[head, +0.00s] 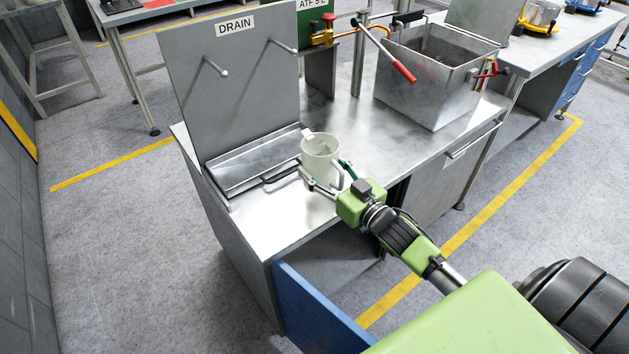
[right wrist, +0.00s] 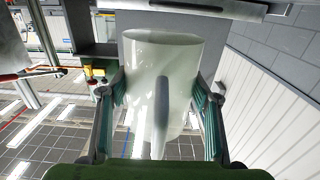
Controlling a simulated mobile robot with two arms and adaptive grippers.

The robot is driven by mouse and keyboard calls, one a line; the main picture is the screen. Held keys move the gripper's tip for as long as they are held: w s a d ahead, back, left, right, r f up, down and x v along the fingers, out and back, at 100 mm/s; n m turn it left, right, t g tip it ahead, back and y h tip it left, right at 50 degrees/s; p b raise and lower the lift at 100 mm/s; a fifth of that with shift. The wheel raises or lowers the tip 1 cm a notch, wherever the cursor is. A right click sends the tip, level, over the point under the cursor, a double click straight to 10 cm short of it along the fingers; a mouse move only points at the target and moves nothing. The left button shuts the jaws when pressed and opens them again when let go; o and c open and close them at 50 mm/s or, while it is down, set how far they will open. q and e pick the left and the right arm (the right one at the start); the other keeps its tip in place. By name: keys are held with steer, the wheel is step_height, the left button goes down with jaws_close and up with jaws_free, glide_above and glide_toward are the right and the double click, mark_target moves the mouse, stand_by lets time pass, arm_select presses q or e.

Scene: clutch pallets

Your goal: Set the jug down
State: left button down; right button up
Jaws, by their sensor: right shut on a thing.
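The jug (head: 319,152) is pale and translucent, with a handle. In the head view it is upright at the right end of the drain tray (head: 235,163), close to the bench top. I cannot tell whether its base touches the surface. My right gripper (head: 328,178) is shut on the jug, with a finger on each side of it. In the right wrist view the jug (right wrist: 162,75) fills the middle between the fingers, its handle toward the camera. The gripper's fingers hide part of the jug's lower side. My left gripper is not in view.
A grey panel marked DRAIN (head: 235,80) with two pegs stands behind the tray. A metal tank (head: 428,95) with red-handled fittings sits to the right. A red-handled lever (head: 388,55) reaches toward it. The bench top (head: 375,135) between tray and tank is clear. A blue door (head: 315,310) stands open below.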

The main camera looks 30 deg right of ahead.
steer(key=shift+w+a+f, duration=0.25)
steer(key=shift+w+f, duration=0.15)
steer(key=shift+f, duration=0.15)
steer(key=shift+w+a+f, duration=0.25)
steer(key=shift+w+f, duration=0.15)
steer(key=shift+f, duration=0.1)
steer(key=shift+w+f, duration=0.1)
steer(key=shift+f, duration=1.55)
steer(key=o, duration=1.3)
steer(key=shift+f, duration=0.15)
